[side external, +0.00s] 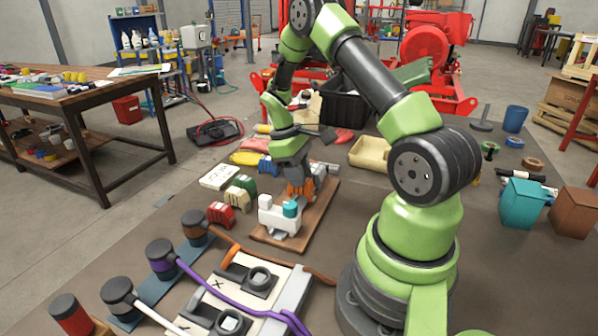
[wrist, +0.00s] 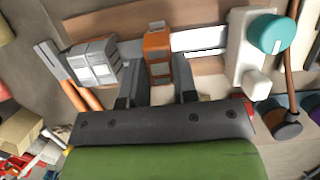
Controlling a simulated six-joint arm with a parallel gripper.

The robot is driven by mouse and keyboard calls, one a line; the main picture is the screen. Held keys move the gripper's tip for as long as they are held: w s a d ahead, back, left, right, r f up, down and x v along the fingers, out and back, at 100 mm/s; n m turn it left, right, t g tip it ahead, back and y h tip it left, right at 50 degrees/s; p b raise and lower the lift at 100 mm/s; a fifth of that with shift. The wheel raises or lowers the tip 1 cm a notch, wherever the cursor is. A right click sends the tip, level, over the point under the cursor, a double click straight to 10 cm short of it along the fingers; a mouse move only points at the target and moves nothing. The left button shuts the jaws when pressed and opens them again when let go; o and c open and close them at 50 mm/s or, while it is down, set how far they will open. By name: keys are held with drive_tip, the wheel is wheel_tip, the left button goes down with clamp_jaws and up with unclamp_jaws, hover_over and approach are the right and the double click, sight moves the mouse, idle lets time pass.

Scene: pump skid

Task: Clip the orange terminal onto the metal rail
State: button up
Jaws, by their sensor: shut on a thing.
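The orange terminal (wrist: 158,58) is between the two dark fingers of my gripper (wrist: 157,78) in the wrist view, and the jaws are shut on it. It stands over the line of the pale metal rail (wrist: 205,40); I cannot tell whether it is seated on it. In the side view my gripper (side external: 297,176) points down, with the orange terminal (side external: 300,189) low over the brown board (side external: 262,238). The rail is mostly hidden there. Grey terminals (wrist: 95,62) sit left of the orange one, and a white block with a teal knob (wrist: 273,35) sits right.
Red (side external: 221,214) and green (side external: 243,186) terminals lie left of the board. A purple cable (side external: 225,292) and several dark-headed posts are in front. A yellow tray (side external: 370,154) and black crate (side external: 345,105) stand behind.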

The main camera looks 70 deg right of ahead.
drive_tip(key=shift+f, duration=0.9)
idle(0.5)
drive_tip(key=o, duration=1)
drive_tip(key=w+a+r+t, duration=0.1)
drive_tip(key=w+a+r, duration=0.15)
drive_tip(key=r, duration=0.65)
drive_tip(key=w+a+r+t, duration=0.15)
drive_tip(key=a+r, duration=0.25)
drive_tip(key=r, duration=0.5)
drive_tip(key=s+a+r+m+t+y, duration=0.1)
drive_tip(key=s+a+r+m+t, duration=0.1)
drive_tip(key=s+a+r+t, duration=0.2)
drive_tip(key=s+a+r+m+t+y, duration=0.1)
drive_tip(key=s+a+r+t, duration=0.3)
drive_tip(key=s+a, duration=0.5)
drive_tip(key=shift+s+a+m, duration=0.3)
drive_tip(key=shift+a+m, duration=0.2)
drive_tip(key=shift+a, duration=0.75)
